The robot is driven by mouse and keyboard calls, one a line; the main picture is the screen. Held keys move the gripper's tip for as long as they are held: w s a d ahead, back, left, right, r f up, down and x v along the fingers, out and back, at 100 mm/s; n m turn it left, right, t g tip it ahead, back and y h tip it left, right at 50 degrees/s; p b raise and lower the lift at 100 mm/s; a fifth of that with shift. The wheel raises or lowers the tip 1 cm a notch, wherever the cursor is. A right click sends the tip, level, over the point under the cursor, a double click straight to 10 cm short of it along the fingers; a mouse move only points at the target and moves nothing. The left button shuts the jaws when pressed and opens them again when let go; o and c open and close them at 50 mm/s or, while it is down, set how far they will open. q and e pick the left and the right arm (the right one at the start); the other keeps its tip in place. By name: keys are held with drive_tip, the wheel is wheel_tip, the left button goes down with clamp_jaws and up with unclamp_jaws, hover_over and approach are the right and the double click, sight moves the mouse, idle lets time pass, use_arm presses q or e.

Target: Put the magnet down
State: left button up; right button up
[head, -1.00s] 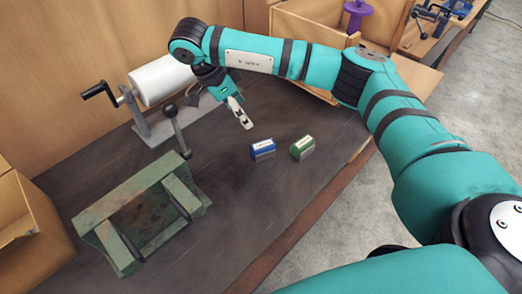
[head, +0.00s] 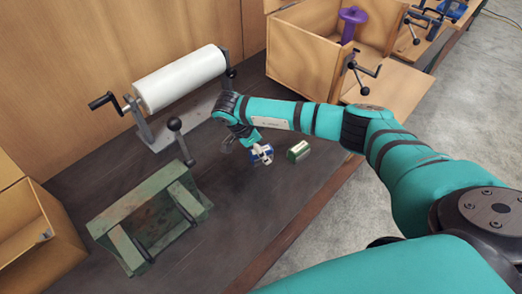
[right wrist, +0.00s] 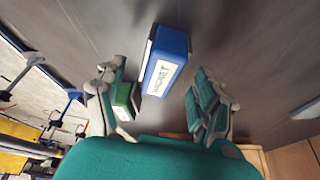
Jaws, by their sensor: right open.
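The magnet (head: 254,150) is a small blue block on the dark bench top, partly hidden by my gripper in the head view. The same gripper (right wrist: 163,92) looks empty in the right wrist view. My left gripper is not in view.
A green block (head: 298,151) lies just right of the magnet. A green metal stand (head: 150,215) with a lever is at left, and a white roll (head: 180,78) on a crank holder stands behind. A wooden box (head: 300,45) is at the back. The front bench is clear.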

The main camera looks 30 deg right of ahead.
drive_tip(key=shift+d+f, duration=0.2)
drive_tip(key=shift+f, duration=0.35)
drive_tip(key=shift+r, duration=0.1)
clamp_jaws()
